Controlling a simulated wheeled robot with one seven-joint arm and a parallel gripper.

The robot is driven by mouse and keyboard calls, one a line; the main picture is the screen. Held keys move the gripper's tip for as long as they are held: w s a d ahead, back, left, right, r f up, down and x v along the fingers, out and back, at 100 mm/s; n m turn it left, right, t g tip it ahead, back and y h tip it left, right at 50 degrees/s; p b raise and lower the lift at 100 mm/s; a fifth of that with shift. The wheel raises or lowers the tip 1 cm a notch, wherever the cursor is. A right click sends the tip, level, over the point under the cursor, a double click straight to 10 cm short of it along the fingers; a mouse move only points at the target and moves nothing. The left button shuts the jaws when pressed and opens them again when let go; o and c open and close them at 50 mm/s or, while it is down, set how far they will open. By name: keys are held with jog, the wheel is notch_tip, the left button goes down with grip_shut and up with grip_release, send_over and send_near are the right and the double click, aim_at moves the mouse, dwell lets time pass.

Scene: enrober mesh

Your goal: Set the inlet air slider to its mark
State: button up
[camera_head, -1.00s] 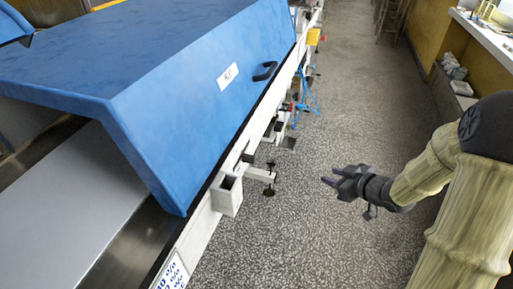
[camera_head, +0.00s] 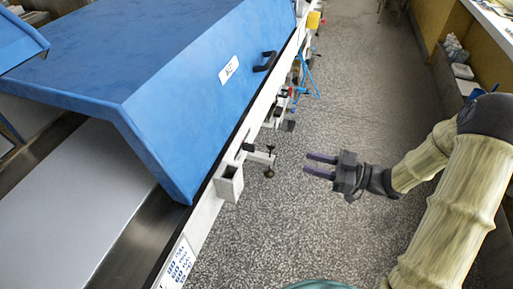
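My gripper (camera_head: 320,166) is at the middle right, over the speckled floor, with two dark fingers apart and nothing between them. It points left toward the machine's side. To its left, a white bracket (camera_head: 259,157) with a small dark knob (camera_head: 269,173) sticks out from the machine's white side rail; a clear gap separates it from my fingers. I cannot tell whether this is the inlet air slider, and its mark cannot be made out. A white label (camera_head: 179,264) with blue print sits on the rail at the bottom.
A large blue hood (camera_head: 190,100) with a dark handle (camera_head: 265,62) covers the machine at left. A white box-like fitting (camera_head: 229,184), blue hoses (camera_head: 305,80) and a yellow part (camera_head: 314,19) line the rail. The floor aisle is free; a bench (camera_head: 487,22) stands at right.

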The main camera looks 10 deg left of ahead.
aim_at(249, 147)
jog(key=w+a, duration=0.1)
jog(key=a, duration=1.5)
jog(key=shift+a, duration=0.3)
jog(key=shift+w, duration=0.1)
grip_shut()
